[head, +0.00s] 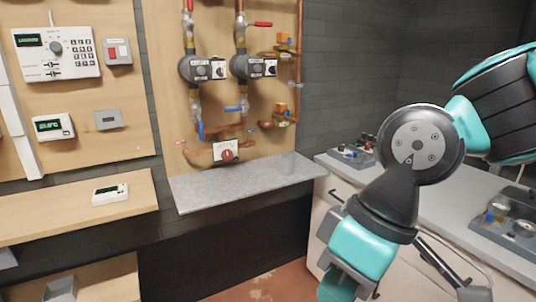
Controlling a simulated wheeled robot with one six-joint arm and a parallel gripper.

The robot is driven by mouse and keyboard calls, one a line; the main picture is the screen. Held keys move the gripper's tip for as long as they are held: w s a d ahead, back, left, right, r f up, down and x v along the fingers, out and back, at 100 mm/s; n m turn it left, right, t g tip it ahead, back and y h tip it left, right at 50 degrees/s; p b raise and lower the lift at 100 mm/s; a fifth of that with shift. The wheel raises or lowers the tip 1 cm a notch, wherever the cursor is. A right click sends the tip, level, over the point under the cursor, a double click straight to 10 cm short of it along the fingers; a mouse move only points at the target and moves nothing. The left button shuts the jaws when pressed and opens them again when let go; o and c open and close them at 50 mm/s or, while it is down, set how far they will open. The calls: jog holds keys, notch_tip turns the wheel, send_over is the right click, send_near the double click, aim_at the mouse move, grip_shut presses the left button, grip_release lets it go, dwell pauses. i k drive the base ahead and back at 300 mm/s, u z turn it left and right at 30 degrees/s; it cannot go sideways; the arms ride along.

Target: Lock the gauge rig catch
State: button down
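A grey tray-like unit with round gauges and a blue part (507,228) lies on the right counter, partly cut off by the right picture edge. It looks like a gauge rig, but I cannot make out its catch. A second low grey unit with several small knobs or fittings (355,152) sits at the counter's far end. My gripper (345,288) hangs low in front of the counter at the bottom of the picture, apart from both units. Its fingertips are cut off or hidden, so its opening does not show.
The white counter (450,205) has bare top between the two units, partly behind my arm. A grey stone ledge (235,188) runs below the copper pipes and pumps (255,67). A wooden shelf (70,215) holds a small white device (110,194) at left.

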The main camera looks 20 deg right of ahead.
aim_at(489, 219)
jog(key=z, duration=1.55)
